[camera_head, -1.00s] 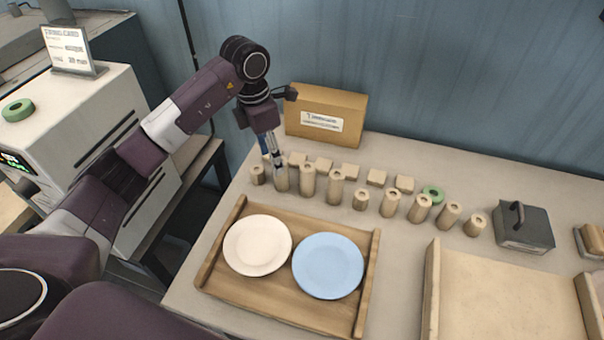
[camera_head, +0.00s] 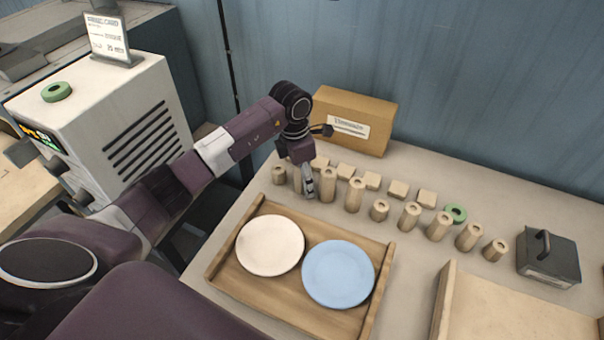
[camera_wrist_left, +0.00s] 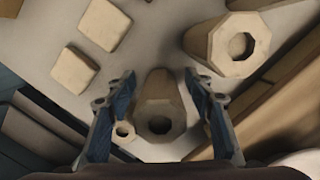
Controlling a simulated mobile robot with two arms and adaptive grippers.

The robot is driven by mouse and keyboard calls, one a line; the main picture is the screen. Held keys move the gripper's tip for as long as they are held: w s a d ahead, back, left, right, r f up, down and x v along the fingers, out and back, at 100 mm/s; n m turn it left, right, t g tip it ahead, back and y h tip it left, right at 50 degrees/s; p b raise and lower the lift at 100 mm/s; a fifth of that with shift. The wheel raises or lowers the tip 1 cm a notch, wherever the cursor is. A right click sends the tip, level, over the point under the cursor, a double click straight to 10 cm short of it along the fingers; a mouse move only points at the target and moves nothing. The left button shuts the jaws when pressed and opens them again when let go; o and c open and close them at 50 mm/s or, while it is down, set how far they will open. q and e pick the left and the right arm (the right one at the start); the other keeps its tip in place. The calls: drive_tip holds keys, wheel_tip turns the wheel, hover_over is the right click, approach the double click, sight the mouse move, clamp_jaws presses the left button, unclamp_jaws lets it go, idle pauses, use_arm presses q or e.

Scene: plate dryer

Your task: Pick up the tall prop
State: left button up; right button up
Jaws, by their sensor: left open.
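A row of wooden props with holes in their tops stands on the table. Several are tall, such as the prop (camera_head: 328,186) just right of my left gripper and another tall prop (camera_head: 354,195) beyond it. My left gripper (camera_head: 308,188) points down over the left end of the row and partly hides a tall prop (camera_head: 297,180) there. In the left wrist view a prop (camera_wrist_left: 158,92) stands upright between the two open fingers (camera_wrist_left: 160,105), with gaps on both sides. A neighbouring prop (camera_wrist_left: 228,45) is at upper right. My right gripper is not in view.
Square wooden blocks (camera_head: 372,180) lie behind the props. A cardboard box (camera_head: 352,118) stands at the back. A wooden tray (camera_head: 225,276) with a pink plate (camera_head: 270,245) and a blue plate (camera_head: 338,274) is in front. A dark metal block (camera_head: 548,258) is at right.

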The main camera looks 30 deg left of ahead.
use_arm(q)
clamp_jaws()
idle(0.4)
drive_tip(key=shift+r, duration=0.1)
